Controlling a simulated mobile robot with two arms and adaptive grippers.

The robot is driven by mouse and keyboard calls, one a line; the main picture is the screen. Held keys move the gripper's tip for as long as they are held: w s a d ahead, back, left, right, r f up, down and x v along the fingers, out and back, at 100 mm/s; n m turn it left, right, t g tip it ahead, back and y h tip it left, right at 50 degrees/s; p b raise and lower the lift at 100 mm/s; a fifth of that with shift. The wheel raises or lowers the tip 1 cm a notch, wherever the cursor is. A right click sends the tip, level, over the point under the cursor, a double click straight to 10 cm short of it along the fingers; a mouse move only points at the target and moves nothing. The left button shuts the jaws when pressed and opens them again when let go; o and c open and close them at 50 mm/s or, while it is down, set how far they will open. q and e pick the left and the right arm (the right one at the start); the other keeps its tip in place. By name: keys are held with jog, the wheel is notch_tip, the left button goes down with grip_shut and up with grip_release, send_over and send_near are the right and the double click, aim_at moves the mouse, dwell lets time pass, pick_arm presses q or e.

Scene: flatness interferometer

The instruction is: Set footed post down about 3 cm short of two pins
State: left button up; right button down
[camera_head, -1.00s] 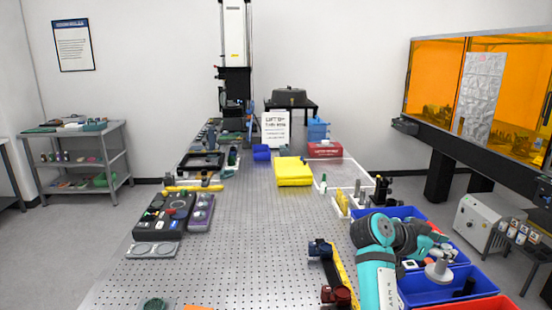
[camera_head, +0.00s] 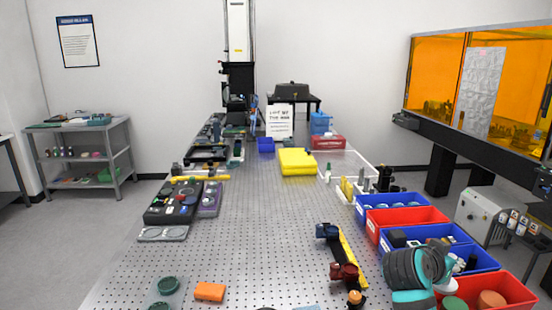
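My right arm reaches in at the lower right over the bins, and my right gripper (camera_head: 458,265) is small and partly hidden at its far end. I cannot tell whether its fingers are open or shut, or whether they hold anything. I cannot make out the footed post clearly; small grey and dark parts show in and around the blue bin (camera_head: 484,254) by the gripper. Two pins cannot be picked out on the perforated table (camera_head: 255,235). My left gripper is not in view.
Red bins (camera_head: 405,217) and blue bins line the table's right side. A yellow rail (camera_head: 353,262) with navy and dark red mounts lies left of them. An orange block (camera_head: 209,291) and green discs (camera_head: 167,285) lie front left. The table's middle is clear.

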pick_arm(q)
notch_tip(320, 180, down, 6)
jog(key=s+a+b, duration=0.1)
jog(key=b, duration=0.4)
pick_arm(e)
jog(key=s+a+f+n+t+y, duration=0.3)
jog(key=s+a+f+n+y, duration=0.2)
jog(key=a, duration=0.4)
jog(key=s+a+f+n+t+y, duration=0.3)
jog(key=s+a+f+n+y, duration=0.3)
jog(key=a, duration=0.4)
jog(key=shift+s+f, duration=0.85)
jog(key=shift+s, duration=0.15)
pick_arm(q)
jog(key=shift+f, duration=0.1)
